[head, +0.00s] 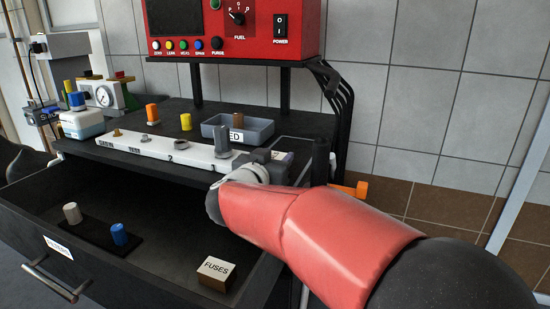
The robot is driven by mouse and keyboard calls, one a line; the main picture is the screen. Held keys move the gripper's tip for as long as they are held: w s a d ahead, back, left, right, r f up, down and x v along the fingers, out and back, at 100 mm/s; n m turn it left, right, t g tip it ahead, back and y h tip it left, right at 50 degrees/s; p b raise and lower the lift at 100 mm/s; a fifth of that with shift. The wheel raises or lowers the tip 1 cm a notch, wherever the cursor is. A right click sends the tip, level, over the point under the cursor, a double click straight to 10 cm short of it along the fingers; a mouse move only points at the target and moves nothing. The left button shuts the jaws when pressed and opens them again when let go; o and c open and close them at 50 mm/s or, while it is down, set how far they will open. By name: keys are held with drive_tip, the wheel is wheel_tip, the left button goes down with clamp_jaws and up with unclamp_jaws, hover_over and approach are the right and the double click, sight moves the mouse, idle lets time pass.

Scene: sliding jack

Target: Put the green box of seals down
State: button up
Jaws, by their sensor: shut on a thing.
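My gripper (262,163) is over the right part of the black bench, at the end of my red arm. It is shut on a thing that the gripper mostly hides. Only a small pale, label-like patch (284,157) shows beside the jaws. No green side of a box of seals can be made out, so I cannot tell its colour or whether it touches the bench top (205,107).
A white strip (160,148) with plugs and a grey tray (260,131) are left of my gripper. Below, an open drawer (60,205) holds a FUSES box (216,273) and a black plate with grey and blue cylinders. A red panel (232,30) stands behind.

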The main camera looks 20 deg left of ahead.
drive_tip(key=o, duration=1.1)
drive_tip(key=shift+f, duration=0.1)
drive_tip(key=shift+c, duration=0.2)
drive_tip(key=shift+s+r, duration=0.1)
drive_tip(key=shift+r, duration=0.1)
drive_tip(key=s+a, duration=0.1)
drive_tip(key=s, duration=1)
drive_tip(key=shift+s+r, duration=0.25)
drive_tip(key=shift+s, duration=0.15)
drive_tip(key=shift+s, duration=0.1)
